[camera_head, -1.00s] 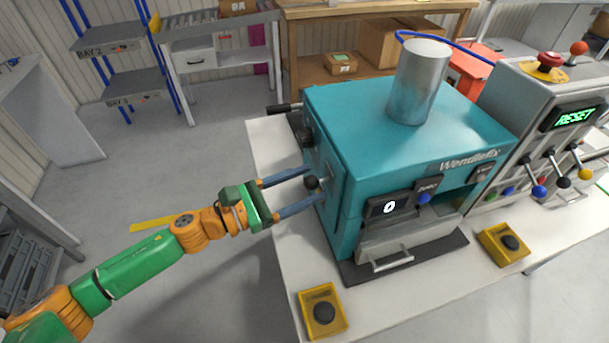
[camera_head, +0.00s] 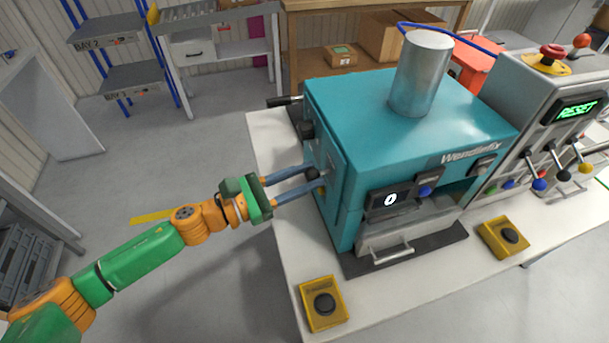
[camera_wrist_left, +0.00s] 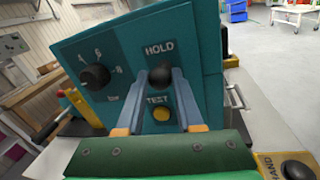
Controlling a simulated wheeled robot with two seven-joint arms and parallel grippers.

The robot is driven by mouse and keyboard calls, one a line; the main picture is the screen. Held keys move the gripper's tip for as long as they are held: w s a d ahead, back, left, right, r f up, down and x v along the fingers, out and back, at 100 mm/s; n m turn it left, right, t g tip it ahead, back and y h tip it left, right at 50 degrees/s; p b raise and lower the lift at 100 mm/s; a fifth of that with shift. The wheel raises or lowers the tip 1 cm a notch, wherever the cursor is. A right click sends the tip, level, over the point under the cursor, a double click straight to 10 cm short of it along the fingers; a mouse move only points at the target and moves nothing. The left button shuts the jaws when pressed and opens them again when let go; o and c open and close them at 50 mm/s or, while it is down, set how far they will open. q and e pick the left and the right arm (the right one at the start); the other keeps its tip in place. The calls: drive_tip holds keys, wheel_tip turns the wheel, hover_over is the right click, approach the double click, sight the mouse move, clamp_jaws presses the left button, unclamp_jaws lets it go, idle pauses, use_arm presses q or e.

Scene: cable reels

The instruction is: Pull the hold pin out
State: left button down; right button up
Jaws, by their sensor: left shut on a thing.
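The teal machine (camera_head: 345,140) stands on a white bench. On its left side panel, the hold pin, a round black knob (camera_wrist_left: 160,76), sits under the HOLD label. My left gripper (camera_head: 314,176) reaches in from the left and is shut on this knob, with one blue finger on each side of it. The knob also shows between the fingertips in the head view (camera_head: 312,172). The pin's shaft is hidden behind the knob. My right gripper is not in view.
Below the pin is a yellow TEST button (camera_wrist_left: 162,114). A black rotary dial (camera_wrist_left: 95,77) is on the same panel. Yellow button boxes (camera_head: 322,304) (camera_head: 503,238) sit on the bench front. A control console (camera_head: 545,110) stands to the right. The floor left of the bench is open.

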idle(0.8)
use_arm(q)
drive_tip(key=v, duration=0.1)
drive_tip(key=b+v, duration=0.1)
drive_tip(key=v, duration=0.1)
drive_tip(key=shift+w+a, duration=0.2)
drive_tip(key=shift+w, duration=0.05)
drive_tip(key=c, duration=0.5)
unclamp_jaws()
drive_tip(key=shift+a, duration=0.15)
drive_tip(key=shift+c, duration=0.2)
drive_tip(key=shift+b, duration=0.3)
